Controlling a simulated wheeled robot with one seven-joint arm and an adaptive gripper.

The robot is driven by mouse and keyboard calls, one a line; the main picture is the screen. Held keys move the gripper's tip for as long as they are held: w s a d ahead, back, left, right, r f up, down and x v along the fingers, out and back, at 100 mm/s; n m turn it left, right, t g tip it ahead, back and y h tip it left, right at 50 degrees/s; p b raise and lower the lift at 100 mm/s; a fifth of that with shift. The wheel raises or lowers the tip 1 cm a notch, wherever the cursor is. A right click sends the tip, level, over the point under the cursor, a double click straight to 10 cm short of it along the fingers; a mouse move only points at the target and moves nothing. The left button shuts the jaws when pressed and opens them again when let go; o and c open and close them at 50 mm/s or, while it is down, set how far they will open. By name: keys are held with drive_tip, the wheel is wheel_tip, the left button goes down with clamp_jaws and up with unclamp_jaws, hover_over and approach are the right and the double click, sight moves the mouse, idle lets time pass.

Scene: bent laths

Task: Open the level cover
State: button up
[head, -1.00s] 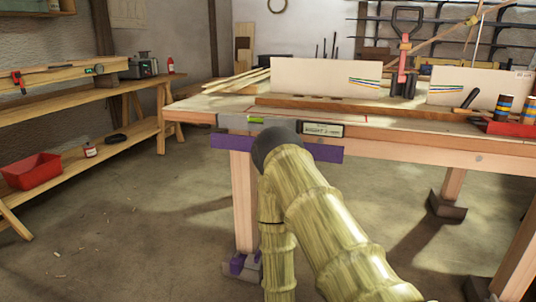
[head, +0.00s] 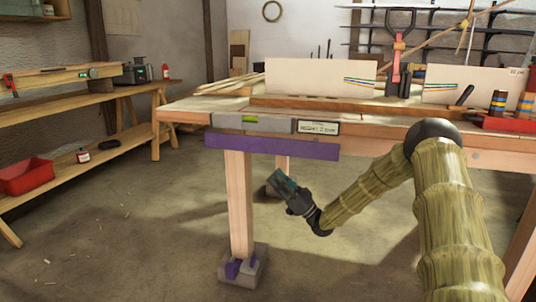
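A grey block (head: 275,125) with a bright green strip (head: 250,119) sits along the front edge of the workbench (head: 370,120), and looks like the level. Whether a separate cover lies over it is too small to tell. My gripper (head: 281,182) is dark and hangs below the bench edge, to the right of the near leg and apart from the grey block. Its fingers are small and blurred, so their opening does not show. Nothing is clearly seen in it.
A purple rail (head: 270,147) runs under the bench edge. A small label plate (head: 318,128) is beside the grey block. The bench leg (head: 239,205) stands left of my gripper. A red bin (head: 25,177) is on the left shelf. The floor between is open.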

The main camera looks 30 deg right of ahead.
sight(268, 150)
drive_tip(key=s+d+r+n+g+y, duration=0.1)
drive_tip(key=s+d+r+n+y, duration=0.1)
drive_tip(key=d+r+y, duration=0.1)
drive_tip(key=b+x, duration=0.3)
drive_tip(key=x, duration=0.7)
drive_tip(key=shift+w, duration=0.25)
clamp_jaws()
